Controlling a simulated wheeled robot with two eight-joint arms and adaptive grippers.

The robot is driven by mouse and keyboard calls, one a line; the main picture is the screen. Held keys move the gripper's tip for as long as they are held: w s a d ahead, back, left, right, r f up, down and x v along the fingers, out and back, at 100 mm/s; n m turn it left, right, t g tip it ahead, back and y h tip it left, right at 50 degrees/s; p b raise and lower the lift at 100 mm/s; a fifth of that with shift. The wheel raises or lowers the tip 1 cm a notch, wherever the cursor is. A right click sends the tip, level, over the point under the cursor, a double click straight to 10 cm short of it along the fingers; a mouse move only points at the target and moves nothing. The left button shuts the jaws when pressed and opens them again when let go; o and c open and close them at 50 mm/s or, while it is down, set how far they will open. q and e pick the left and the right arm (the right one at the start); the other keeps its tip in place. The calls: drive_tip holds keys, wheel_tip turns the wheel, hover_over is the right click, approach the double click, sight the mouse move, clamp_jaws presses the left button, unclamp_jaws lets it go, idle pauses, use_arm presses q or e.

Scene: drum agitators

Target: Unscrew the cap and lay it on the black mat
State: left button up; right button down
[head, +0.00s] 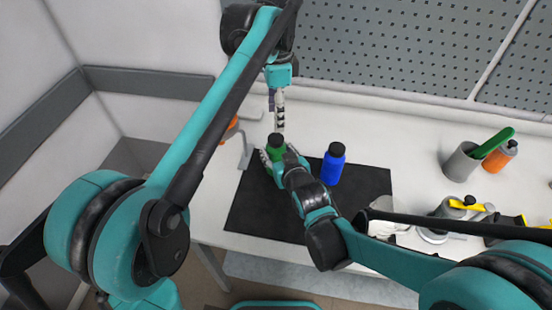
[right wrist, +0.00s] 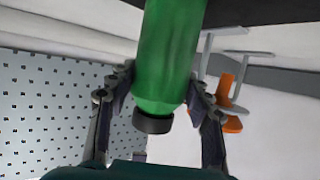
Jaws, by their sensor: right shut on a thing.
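A green bottle (head: 278,153) with a black cap (head: 276,139) is upright over the far left part of the black mat (head: 262,217). I cannot tell whether its base touches the mat. My right gripper (head: 272,157) is shut on the green bottle's body. In the right wrist view the green bottle (right wrist: 168,55) lies between the two fingers, with its black cap (right wrist: 153,123) free of them. My left gripper (head: 279,112) points down just above the cap. Its fingers show narrow, so their opening is unclear. A blue bottle (head: 332,168) with a black cap stands on the mat, right of the green one.
A grey cup (head: 461,162) with a green-handled tool and an orange bottle (head: 499,157) stand at the right. Several yellow and black tools lie near the right front. An orange item on a grey stand (head: 246,150) is at the left. The mat's front is clear.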

sight(276, 138)
use_arm(q)
drive_tip(key=m, duration=0.3)
drive_tip(key=shift+m, duration=0.4)
drive_tip(key=m, duration=0.4)
drive_tip(key=shift+m, duration=0.4)
drive_tip(key=m, duration=0.4)
drive_tip(key=shift+w, duration=0.1)
drive_tip(key=m, duration=0.5)
drive_tip(key=shift+f, duration=4)
drive_tip(key=c, duration=1.3)
